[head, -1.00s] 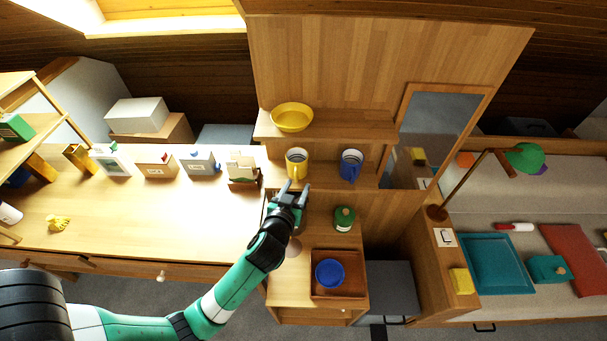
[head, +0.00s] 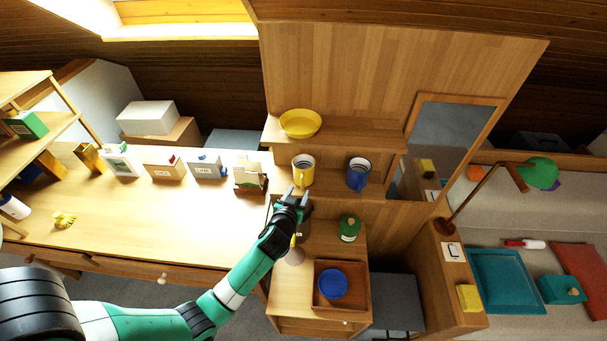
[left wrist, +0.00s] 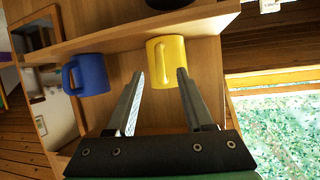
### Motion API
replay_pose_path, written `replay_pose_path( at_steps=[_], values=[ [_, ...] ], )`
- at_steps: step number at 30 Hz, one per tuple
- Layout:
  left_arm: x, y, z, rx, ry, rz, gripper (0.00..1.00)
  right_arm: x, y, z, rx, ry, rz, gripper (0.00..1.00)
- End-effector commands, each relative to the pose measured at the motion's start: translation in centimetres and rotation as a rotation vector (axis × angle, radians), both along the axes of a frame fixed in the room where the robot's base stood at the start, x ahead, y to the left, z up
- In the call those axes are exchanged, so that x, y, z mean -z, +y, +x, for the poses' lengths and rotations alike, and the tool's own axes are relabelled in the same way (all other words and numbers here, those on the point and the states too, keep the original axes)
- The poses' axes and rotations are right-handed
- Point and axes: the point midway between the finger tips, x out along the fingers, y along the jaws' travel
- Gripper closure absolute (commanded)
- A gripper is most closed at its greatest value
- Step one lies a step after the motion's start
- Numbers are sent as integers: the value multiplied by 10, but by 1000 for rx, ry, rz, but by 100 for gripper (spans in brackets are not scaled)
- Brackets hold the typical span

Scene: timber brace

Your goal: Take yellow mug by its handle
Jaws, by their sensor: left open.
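The yellow mug (head: 303,171) stands on the lower shelf of the wooden unit, left of a blue mug (head: 358,174). In the left wrist view the yellow mug (left wrist: 167,61) is ahead of my fingers, with its handle in line with the gap between them. My left gripper (head: 297,193) is open and empty, just in front of and below the yellow mug in the head view. In the left wrist view its two fingers (left wrist: 158,88) are spread apart and do not visibly grip the mug. My right gripper is in neither view.
A yellow bowl (head: 300,123) sits on the shelf above the mugs. Below are a green container (head: 349,228) and a brown tray (head: 362,291) with a blue bowl (head: 333,284). Several small boxes line the desk (head: 150,220) at left, whose middle is largely clear.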

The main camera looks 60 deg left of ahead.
Motion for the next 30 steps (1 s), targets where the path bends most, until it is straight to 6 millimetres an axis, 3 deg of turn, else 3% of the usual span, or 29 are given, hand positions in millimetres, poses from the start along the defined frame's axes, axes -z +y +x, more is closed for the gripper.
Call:
replay_pose_path(
  at_steps=[7,15,17,24,30],
  values=[
    [19,26,21,-3,-1,-1,48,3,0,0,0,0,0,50],
    [21,30,24,-1,0,0,48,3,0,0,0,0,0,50],
    [21,30,24,-1,0,0,55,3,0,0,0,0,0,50],
    [21,30,24,-1,0,0,98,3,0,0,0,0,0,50],
    [21,30,24,-1,0,0,100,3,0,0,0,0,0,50]
  ],
)
